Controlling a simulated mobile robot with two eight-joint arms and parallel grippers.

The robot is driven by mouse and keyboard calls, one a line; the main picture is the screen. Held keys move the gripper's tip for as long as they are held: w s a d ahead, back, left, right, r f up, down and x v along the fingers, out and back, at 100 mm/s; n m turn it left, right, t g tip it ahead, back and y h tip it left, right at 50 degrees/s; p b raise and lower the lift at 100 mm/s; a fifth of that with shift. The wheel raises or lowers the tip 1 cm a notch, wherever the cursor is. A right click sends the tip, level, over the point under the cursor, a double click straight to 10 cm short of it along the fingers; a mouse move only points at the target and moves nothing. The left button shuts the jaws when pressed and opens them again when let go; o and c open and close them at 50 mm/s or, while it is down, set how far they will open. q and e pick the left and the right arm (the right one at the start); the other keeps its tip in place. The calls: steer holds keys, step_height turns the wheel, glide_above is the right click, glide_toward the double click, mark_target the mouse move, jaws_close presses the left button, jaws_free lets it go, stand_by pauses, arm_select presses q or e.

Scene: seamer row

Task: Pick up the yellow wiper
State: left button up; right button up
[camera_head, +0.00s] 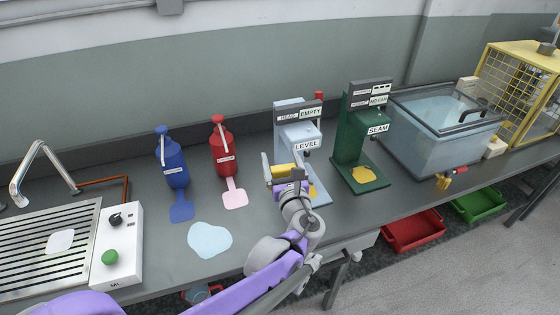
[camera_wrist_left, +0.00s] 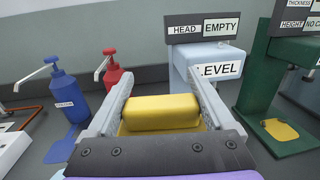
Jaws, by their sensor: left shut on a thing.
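The yellow wiper (camera_wrist_left: 160,112) is a rounded yellow block between the two fingers of my left gripper (camera_wrist_left: 161,84) in the left wrist view. The gripper is shut on it. In the head view the wiper (camera_head: 283,171) shows in my left gripper (camera_head: 280,168), in front of the light blue LEVEL machine (camera_head: 296,118) and above the counter. More yellow shows just below the block in the wrist view; I cannot tell what it belongs to. My right gripper is not in view.
The green SEAM machine (camera_head: 349,140) stands right of the LEVEL machine. Blue (camera_head: 172,160) and red (camera_head: 224,150) pump bottles stand left, with a pale blue puddle (camera_head: 209,240) in front. A water tank (camera_head: 440,135) is further right. Red (camera_head: 413,232) and green (camera_head: 478,205) bins sit below.

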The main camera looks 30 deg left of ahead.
arm_select(q)
step_height(320, 180, up, 12)
steer(key=w+p, duration=0.2)
steer(key=p, duration=0.5)
steer(key=shift+p, duration=0.4)
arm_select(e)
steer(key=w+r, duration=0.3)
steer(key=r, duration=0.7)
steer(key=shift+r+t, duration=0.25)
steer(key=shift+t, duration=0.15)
arm_select(q)
steer(key=shift+f, duration=0.15)
